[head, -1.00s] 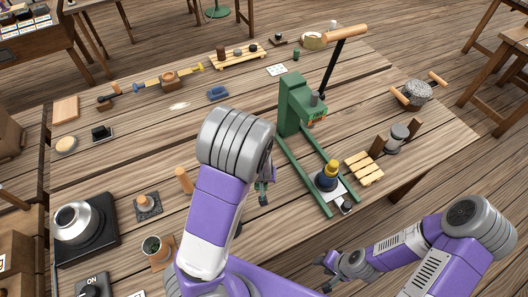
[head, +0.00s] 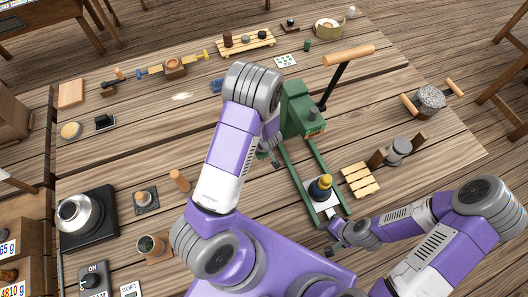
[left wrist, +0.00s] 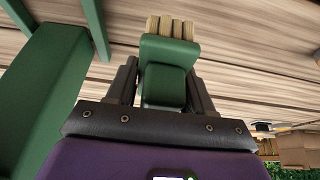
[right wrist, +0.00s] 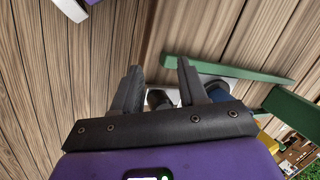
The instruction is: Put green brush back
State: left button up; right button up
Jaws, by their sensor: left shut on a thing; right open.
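The green brush (left wrist: 165,72) shows in the left wrist view as a green block with tan bristles at its far end. My left gripper (left wrist: 161,72) is shut on it, one finger on each side. In the head view my left gripper (head: 275,160) hangs beside the left side of the green press (head: 302,112); the brush cannot be made out clearly there. My right gripper (head: 338,233) is open and empty near the front end of the press rails. It also shows open in the right wrist view (right wrist: 159,66).
A blue-and-yellow piece (head: 320,188) stands between the press rails. A wooden slatted rack (head: 360,181) is to their right. A wooden peg (head: 180,180) and a black burner (head: 90,222) stand at left.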

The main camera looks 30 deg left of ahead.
pick_arm(q)
jog(key=f, duration=0.3)
jog(key=f+b, duration=0.1)
jog(key=shift+s+a+f, duration=0.1)
jog(key=shift+s+f, duration=0.2)
jog(key=shift+s, duration=0.05)
notch_tip(320, 180, down, 4)
jog(key=shift+r+b, duration=0.2)
jog(key=shift+b, duration=0.2)
jog(key=shift+w+f, duration=0.1)
jog(key=shift+f, duration=0.1)
jog(key=shift+f, duration=0.2)
jog(key=o, duration=1.2)
jog(key=shift+r, duration=0.15)
